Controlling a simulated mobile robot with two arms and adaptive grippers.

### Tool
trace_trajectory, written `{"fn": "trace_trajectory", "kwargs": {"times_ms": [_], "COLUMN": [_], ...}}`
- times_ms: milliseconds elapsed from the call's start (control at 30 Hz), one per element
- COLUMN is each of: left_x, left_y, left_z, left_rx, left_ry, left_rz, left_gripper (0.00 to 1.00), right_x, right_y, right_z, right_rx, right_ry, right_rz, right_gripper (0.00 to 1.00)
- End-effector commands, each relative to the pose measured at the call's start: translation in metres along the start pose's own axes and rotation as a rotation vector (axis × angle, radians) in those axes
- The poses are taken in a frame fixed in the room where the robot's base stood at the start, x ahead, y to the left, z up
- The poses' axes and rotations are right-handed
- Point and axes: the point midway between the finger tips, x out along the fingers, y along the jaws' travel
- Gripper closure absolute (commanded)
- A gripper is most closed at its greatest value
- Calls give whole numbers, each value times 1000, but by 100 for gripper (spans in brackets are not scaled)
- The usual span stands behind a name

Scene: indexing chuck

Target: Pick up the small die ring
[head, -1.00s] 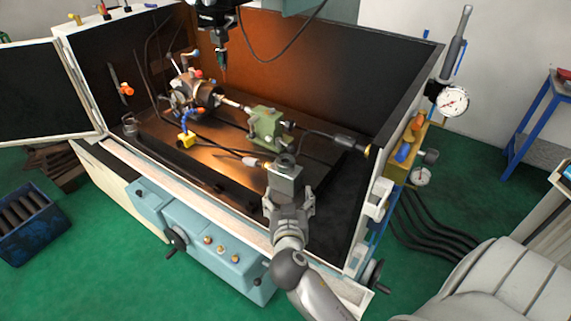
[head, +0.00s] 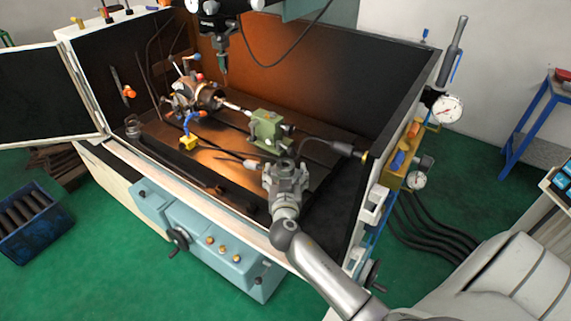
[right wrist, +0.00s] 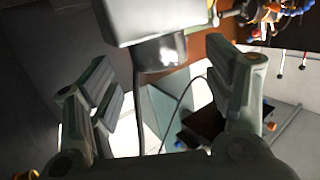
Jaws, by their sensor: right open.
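A dark grey round part (head: 284,164), probably the small die ring, shows just beyond my right gripper (head: 285,178) in the head view; its lower part is hidden by the gripper. In the right wrist view a short shiny dark cylinder (right wrist: 160,53) sits against a pale grey block (right wrist: 150,20), at the top middle, beyond the open fingers of the right gripper (right wrist: 172,92). The fingers stand apart on either side and nothing is between their tips. I cannot tell whether they touch the part. My left gripper is out of view.
The machine enclosure has a raised front edge and a dark right wall (head: 398,100). A green block (head: 266,130) and a chuck (head: 197,92) with hoses stand behind the gripper. A dark cylindrical part (head: 133,127) stands at the left. A spindle (head: 222,45) hangs above.

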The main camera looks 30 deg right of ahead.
Motion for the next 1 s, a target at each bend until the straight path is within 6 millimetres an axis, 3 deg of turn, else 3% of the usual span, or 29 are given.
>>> {"fn": "trace_trajectory", "kwargs": {"times_ms": [200, 500, 1000], "left_x": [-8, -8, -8], "left_y": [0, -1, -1], "left_z": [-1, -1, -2], "left_rx": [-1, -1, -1], "left_ry": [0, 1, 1], "left_rz": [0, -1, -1], "left_gripper": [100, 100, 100], "right_x": [20, 22, 22], "right_y": [0, 0, 0], "right_z": [-1, 0, 0], "right_rx": [-2, 0, -1], "right_ry": [0, 0, 0], "right_rz": [1, 0, 0], "right_gripper": [25, 25, 89]}}
